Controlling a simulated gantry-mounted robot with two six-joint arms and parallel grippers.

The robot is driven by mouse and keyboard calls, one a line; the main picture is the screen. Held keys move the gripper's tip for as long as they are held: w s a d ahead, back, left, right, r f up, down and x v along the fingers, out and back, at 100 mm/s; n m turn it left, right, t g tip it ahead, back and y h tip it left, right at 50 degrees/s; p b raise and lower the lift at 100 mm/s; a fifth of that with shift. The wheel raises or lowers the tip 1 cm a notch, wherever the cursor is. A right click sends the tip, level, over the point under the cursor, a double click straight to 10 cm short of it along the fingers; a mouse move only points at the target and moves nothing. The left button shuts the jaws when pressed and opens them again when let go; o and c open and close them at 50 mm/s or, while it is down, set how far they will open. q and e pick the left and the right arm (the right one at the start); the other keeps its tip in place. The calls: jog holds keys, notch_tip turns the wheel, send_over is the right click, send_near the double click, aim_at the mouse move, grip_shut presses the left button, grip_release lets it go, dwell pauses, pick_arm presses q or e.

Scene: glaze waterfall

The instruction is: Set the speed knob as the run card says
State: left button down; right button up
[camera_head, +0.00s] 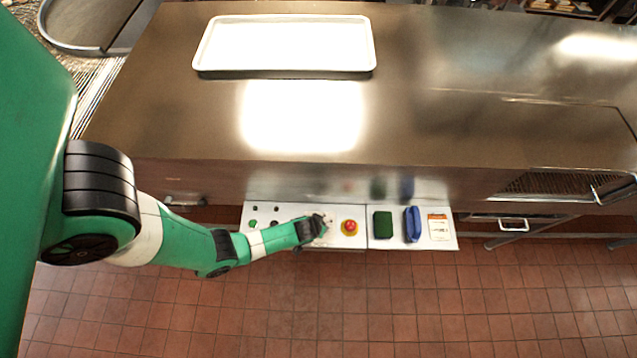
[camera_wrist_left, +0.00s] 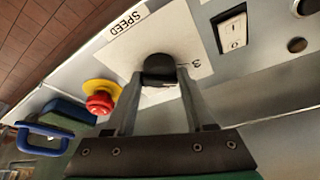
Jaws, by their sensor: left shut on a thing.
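The speed knob (camera_wrist_left: 160,68) is a black knob on a white plate labelled SPEED (camera_wrist_left: 128,20) in the left wrist view. A numeral 3 shows beside it; the rest of the scale is hidden by my fingers. My left gripper (camera_wrist_left: 158,80) is shut on the knob. In the head view my left gripper (camera_head: 322,226) reaches the control panel (camera_head: 283,209) and covers the knob. The run card (camera_head: 438,227) is a white card with an orange top at the panel's right end; its writing is too small to read. My right gripper is not in view.
A red emergency button on a yellow base (camera_head: 349,227) sits right of my gripper. A green block (camera_head: 383,226) and a blue-handled thing (camera_head: 412,224) lie beside the card. A rocker switch (camera_wrist_left: 231,32) is near the knob. A white tray (camera_head: 284,73) rests on the steel counter.

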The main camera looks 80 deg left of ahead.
pick_arm(q)
jog(key=shift+n, duration=0.7)
jog(key=shift+g, duration=0.3)
jog(key=shift+c, duration=1.5)
grip_release()
jog(key=shift+b, duration=0.3)
jog(key=p+v, duration=1.1)
jog(key=shift+d+r, duration=0.2)
jog(key=shift+d, duration=0.1)
